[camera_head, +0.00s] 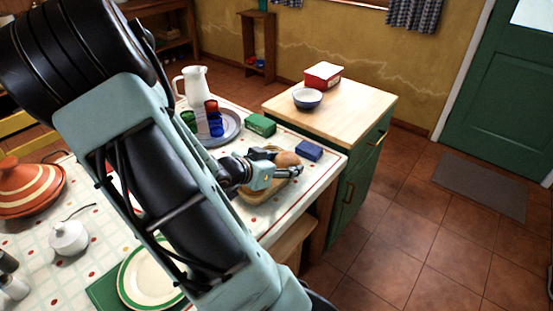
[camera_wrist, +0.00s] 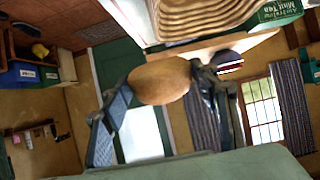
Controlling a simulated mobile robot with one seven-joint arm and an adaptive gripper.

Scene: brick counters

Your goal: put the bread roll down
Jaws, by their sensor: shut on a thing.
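The bread roll (camera_head: 288,159) is brown and rounded. My gripper (camera_head: 284,164) is shut on it, near the right end of the tiled table. In the wrist view the roll (camera_wrist: 160,82) sits between the two fingers of my gripper (camera_wrist: 165,88). A tan woven basket (camera_head: 260,201) shows below and beside the gripper, partly hidden by it; its ridged side (camera_wrist: 200,18) also shows at the top of the wrist view. I cannot tell whether the roll touches the basket.
A blue box (camera_head: 309,150) and a green box (camera_head: 260,124) stand close by. A metal tray (camera_head: 232,135) holds coloured cups, with a white jug (camera_head: 190,86) behind. The wooden-topped counter (camera_head: 340,100) carries a bowl (camera_head: 307,99) and a red tub (camera_head: 323,76).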

